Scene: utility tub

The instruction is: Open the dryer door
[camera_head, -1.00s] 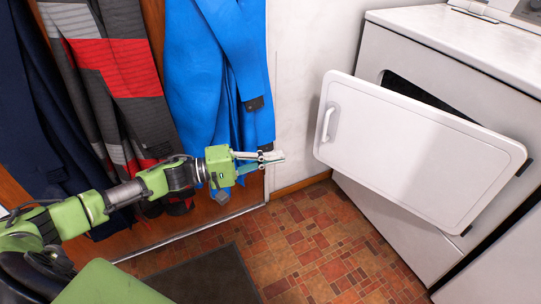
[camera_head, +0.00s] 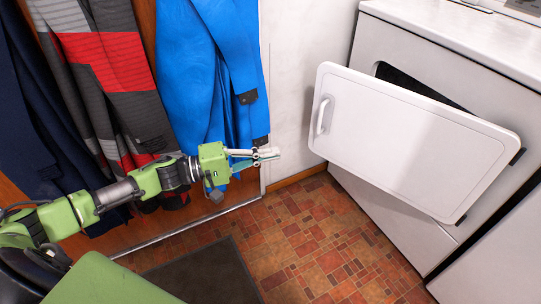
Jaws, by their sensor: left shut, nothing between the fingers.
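The white dryer (camera_head: 385,215) stands at the right. Its white door (camera_head: 410,142) is partly open and swung out to the left, with its hinge side at the right. A dark gap into the drum opening (camera_head: 400,80) shows above the door. The door's handle (camera_head: 321,116) is near its left edge. My left gripper (camera_head: 277,154) is shut and empty, left of the door and a little below the handle, apart from both. My right gripper is not in view.
Hanging jackets, a blue one (camera_head: 215,75) and a grey-red one (camera_head: 100,75), fill the left behind my arm. A dark mat (camera_head: 205,275) lies on the tiled floor (camera_head: 320,245). The floor before the door is clear.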

